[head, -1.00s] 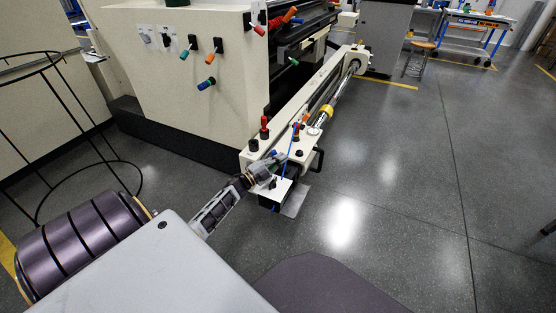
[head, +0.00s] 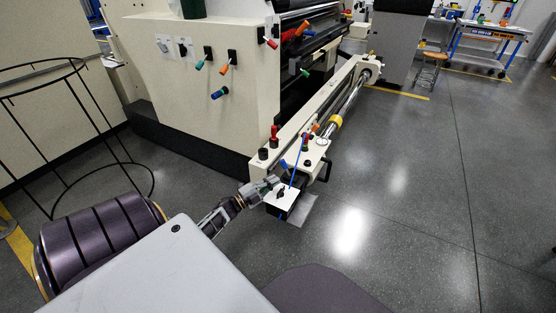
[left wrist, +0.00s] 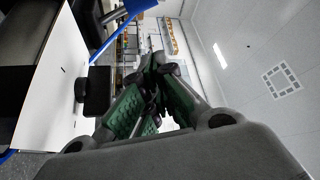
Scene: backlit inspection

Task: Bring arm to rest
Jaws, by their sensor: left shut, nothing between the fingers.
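My left gripper (head: 272,183) is in the head view, just left of the white panel at the near end of the machine's long arm. In the left wrist view its green-padded fingers (left wrist: 143,100) are closed together with nothing between them. My left arm comes in from the lower left, partly hidden behind my grey body. My right gripper is not in either view.
The large cream machine (head: 215,80) fills the left and middle. Its long arm (head: 335,105) carries coloured knobs and a white panel (head: 284,198) near my gripper. A black wire stand (head: 70,160) is at left. Floor (head: 410,220) to the right is clear.

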